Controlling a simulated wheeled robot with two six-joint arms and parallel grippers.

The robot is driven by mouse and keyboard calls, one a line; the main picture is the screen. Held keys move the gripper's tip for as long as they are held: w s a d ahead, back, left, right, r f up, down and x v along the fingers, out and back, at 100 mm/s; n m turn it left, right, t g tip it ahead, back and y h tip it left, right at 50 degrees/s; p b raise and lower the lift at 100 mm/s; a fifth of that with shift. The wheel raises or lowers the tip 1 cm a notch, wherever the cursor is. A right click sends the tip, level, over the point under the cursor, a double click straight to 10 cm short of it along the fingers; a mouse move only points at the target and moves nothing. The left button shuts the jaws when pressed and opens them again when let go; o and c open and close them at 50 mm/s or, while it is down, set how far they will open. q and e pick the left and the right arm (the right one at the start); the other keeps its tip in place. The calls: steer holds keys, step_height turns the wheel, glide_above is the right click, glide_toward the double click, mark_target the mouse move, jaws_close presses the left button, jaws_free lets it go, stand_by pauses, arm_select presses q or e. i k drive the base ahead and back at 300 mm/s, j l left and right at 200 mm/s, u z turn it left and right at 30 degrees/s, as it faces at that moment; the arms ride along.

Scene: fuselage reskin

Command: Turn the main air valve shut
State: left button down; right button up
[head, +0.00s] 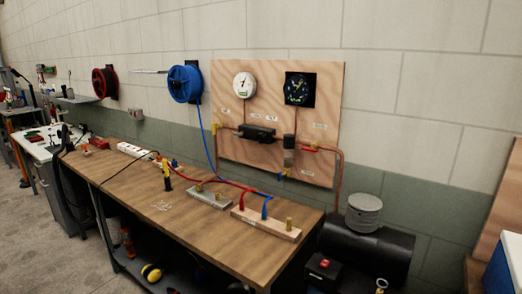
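A plywood board (328,105) on the wall carries a copper pipe line with several fittings. A small red handle (309,150) sits on the pipe at the right of the board. A small blue handle (281,173) sits lower, near the board's bottom edge. A yellow fitting (214,128) is at the left end of the pipe. The labels are too small to read, so I cannot tell for certain which is the main air valve, or its exact handle angle. Neither of my grippers is in view.
A wooden workbench (150,212) stands below the board, with red and blue hoses, a wooden manifold block (265,223) and a power strip (135,150). A black tank (365,248) stands right of the bench. Open floor (40,245) lies at the left front.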

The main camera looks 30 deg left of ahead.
mark_target(311, 149)
steer(key=u, duration=0.65)
